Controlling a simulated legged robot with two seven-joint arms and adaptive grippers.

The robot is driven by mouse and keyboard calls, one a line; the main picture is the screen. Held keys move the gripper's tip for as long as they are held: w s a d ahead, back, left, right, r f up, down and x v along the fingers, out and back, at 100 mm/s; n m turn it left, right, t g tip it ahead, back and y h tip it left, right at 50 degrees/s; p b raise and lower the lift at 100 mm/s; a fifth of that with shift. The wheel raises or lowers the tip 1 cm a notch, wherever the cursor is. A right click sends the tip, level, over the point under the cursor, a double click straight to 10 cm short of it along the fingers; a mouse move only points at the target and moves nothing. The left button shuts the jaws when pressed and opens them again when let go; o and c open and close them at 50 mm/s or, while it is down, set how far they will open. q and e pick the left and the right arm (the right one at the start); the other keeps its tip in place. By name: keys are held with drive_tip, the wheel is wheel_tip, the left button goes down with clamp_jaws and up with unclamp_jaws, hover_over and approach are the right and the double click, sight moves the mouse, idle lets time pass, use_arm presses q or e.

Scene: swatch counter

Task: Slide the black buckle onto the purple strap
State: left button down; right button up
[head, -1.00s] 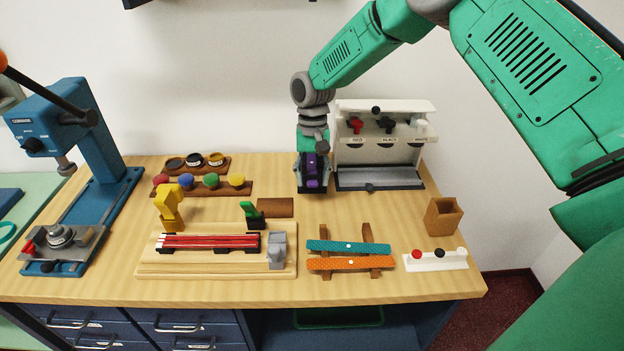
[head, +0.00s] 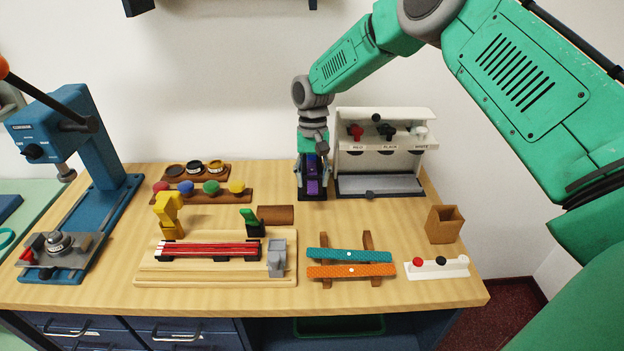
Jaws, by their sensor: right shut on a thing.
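The purple strap (head: 313,187) shows as a short upright strip at the back of the counter, left of the white dispenser. Purple shows above and below a dark band. The dark band appears to be the black buckle (head: 312,177), but it is small and mostly hidden by the fingers. My right gripper (head: 312,183) points down there, one dark finger on each side, and is shut on what looks like the buckle. I cannot tell how far the buckle sits around the strap. My left gripper is out of view.
The white dispenser (head: 385,150) stands close to the right of my gripper. Racks of colored knobs (head: 203,195) and a wooden fixture with red strips (head: 216,269) lie left. Teal and orange straps (head: 349,255) lie in front. A brown box (head: 445,223) stands right.

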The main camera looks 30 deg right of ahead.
drive_tip(key=shift+f, duration=0.25)
idle(0.5)
drive_tip(key=o, duration=1.2)
drive_tip(key=v, duration=1.2)
drive_tip(key=shift+f, duration=0.1)
